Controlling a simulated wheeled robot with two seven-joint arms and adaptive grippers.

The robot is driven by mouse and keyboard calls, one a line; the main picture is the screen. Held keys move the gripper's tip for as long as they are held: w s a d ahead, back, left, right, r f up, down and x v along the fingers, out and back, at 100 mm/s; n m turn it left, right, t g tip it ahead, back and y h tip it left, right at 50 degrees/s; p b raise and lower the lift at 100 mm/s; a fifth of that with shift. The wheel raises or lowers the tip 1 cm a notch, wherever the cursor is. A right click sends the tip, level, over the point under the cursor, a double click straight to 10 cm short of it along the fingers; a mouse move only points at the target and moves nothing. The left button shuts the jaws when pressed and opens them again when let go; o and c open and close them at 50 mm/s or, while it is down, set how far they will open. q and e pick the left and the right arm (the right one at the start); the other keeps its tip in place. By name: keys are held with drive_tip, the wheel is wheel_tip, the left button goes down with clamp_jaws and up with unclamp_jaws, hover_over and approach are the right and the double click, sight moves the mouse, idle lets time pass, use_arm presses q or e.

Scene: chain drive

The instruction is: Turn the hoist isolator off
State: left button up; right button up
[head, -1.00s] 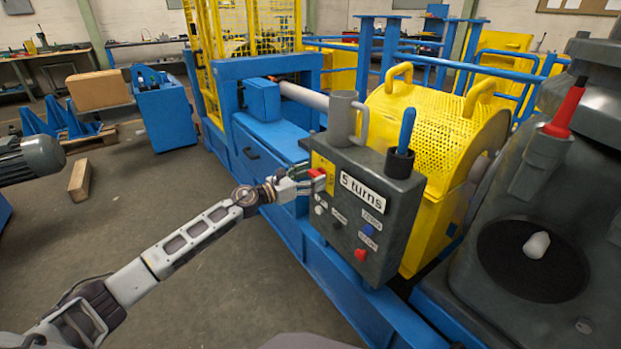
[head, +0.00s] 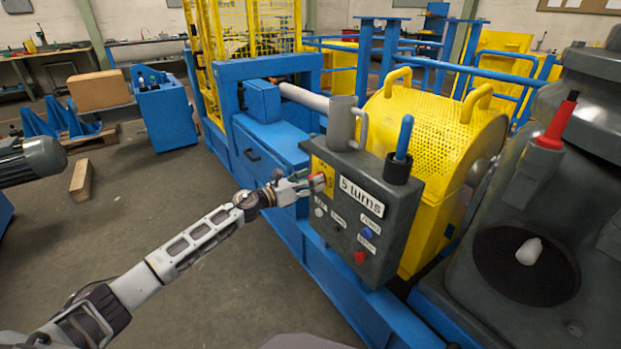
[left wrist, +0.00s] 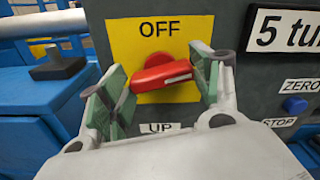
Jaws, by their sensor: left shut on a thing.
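The hoist isolator is a red rotary handle (left wrist: 163,76) on a yellow plate (left wrist: 138,38) marked OFF at the top. In the left wrist view the handle lies nearly level, its right end slightly higher. My left gripper (left wrist: 160,88) has its green-padded fingers on either side of the handle and is shut on it; the right pad is close against its right end. In the head view, my left gripper (head: 306,185) meets the left edge of the grey control box (head: 385,213), with the handle (head: 318,182) at its tips. My right gripper is out of view.
The box carries a "5 turns" label (head: 361,196), a blue button (head: 367,232), a red button (head: 361,258) and a blue-handled lever (head: 404,138) on top. A grey post (head: 342,122) stands behind. The floor (head: 150,225) to the left is mostly clear.

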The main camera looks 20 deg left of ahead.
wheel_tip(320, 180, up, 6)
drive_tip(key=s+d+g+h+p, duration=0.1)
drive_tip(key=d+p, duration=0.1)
drive_tip(key=p, duration=0.1)
use_arm(q)
drive_tip(key=shift+w+a+f+n+p, duration=0.1)
drive_tip(key=shift+n+p, duration=2.25)
drive_tip(key=shift+n, duration=1.45)
drive_tip(key=shift+a+f+n+p, duration=0.1)
drive_tip(key=shift+n+p, duration=2.2)
drive_tip(key=shift+n, duration=1.5)
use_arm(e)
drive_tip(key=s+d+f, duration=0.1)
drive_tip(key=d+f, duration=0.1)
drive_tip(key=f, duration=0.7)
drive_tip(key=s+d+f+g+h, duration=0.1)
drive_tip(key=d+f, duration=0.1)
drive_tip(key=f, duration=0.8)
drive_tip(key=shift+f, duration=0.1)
use_arm(q)
drive_tip(key=o, duration=1)
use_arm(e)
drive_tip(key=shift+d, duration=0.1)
